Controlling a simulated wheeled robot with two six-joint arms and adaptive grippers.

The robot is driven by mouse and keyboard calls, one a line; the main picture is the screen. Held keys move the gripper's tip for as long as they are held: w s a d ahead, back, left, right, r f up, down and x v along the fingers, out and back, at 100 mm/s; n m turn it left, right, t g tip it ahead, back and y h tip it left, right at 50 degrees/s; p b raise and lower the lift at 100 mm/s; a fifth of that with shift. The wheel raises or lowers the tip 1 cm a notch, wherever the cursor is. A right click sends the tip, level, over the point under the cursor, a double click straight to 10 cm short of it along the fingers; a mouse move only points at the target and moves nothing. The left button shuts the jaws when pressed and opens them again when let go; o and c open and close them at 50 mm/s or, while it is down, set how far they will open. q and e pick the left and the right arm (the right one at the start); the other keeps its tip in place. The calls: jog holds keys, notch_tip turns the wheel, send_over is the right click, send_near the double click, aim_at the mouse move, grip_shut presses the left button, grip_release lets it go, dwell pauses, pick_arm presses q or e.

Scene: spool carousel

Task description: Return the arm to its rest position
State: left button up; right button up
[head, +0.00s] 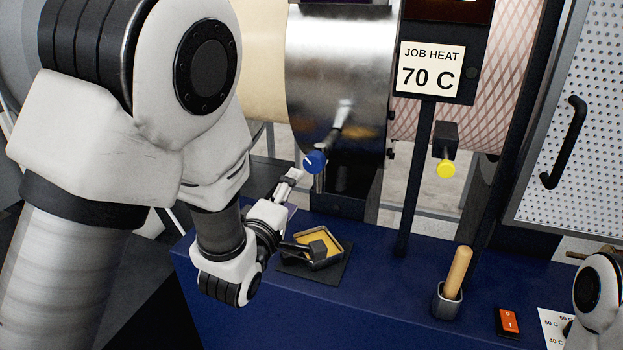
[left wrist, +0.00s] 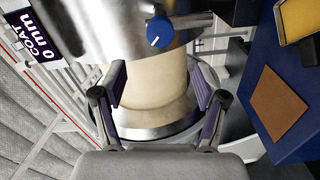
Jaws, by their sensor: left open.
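My left arm comes in from the left of the head view and bends down over the blue bench. My left gripper (head: 288,193) is small there, near the tray and below the blue knob, partly hidden by its own wrist. In the left wrist view the left gripper (left wrist: 160,90) is open, its two purple-padded fingers wide apart with nothing between them. A cream cylinder (left wrist: 160,78) with a metal rim lies behind the fingers; I cannot tell how far. Of my right arm only a white joint shows at the head view's right edge; its gripper is not visible.
The bench (head: 370,305) bears a yellow-filled tray (head: 334,238) with a dark block, a wooden-handled tool (head: 459,268) in a holder and an orange switch (head: 509,321). A metal drum (head: 335,60), blue knob (head: 315,161) and yellow knob (head: 446,169) stand behind.

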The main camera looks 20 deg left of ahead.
pick_arm(q)
jog(key=shift+f, duration=0.1)
jog(key=s+a+f+g, duration=0.1)
jog(key=s+f+g, duration=0.25)
jog(key=f, duration=0.75)
jog(key=s+a+f+m+g+y, duration=0.1)
jog(key=s+f+g, duration=0.3)
jog(key=f, duration=0.6)
jog(key=s+a+f+g, duration=0.2)
jog(key=s+f, duration=0.3)
jog(key=f, duration=0.6)
jog(key=s+f+m+g, duration=0.4)
jog(key=s+m, duration=0.3)
jog(key=s, duration=0.2)
jog(key=s+f+m+g, duration=0.4)
jog(key=s+f+m, duration=0.2)
jog(key=s, duration=0.4)
jog(key=shift+s+f+m, duration=0.15)
jog(key=shift+s+m, duration=0.05)
jog(key=shift+m, duration=0.4)
